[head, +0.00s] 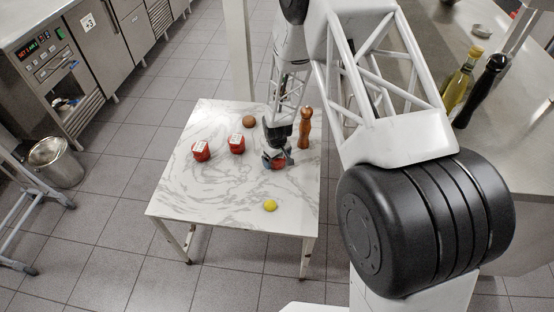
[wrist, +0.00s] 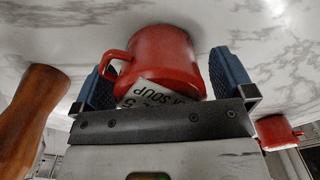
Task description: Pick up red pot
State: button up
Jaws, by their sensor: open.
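A red pot (wrist: 160,55) with a side handle and a white label reading "SOUP" fills the middle of the wrist view. My gripper (head: 276,157) is open, with one blue-padded finger on each side of this pot. The handle points toward the left finger. I cannot tell whether either finger touches the pot. In the head view, only a bit of its red (head: 279,164) shows under the gripper. Two more red pots with white labels stand on the table to the left, a far-left one (head: 201,151) and a nearer one (head: 237,144).
The marble-topped table (head: 190,195) also holds a wooden mill (head: 305,128) close right of my gripper, a brown round item (head: 249,121) behind and a yellow lemon (head: 269,205) in front. The mill also shows in the wrist view (wrist: 30,120). The table's front left is clear.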

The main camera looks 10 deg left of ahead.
jog(key=c, duration=1.1)
jog(key=shift+r, duration=0.1)
jog(key=shift+r, duration=0.6)
jog(key=shift+s+d+r, duration=0.1)
jog(key=shift+s+r, duration=0.05)
jog(key=shift+r, duration=0.45)
jog(key=shift+s+r, duration=0.1)
jog(key=shift+r, duration=0.45)
jog(key=s+d, duration=0.2)
jog(key=s, duration=0.2)
jog(key=s+d+r, duration=0.1)
jog(key=s, duration=0.4)
jog(key=s+d, duration=0.2)
jog(key=s, duration=0.3)
jog(key=shift+s+d+r, duration=0.15)
jog(key=shift+s+d, duration=0.05)
jog(key=shift+d, duration=0.15)
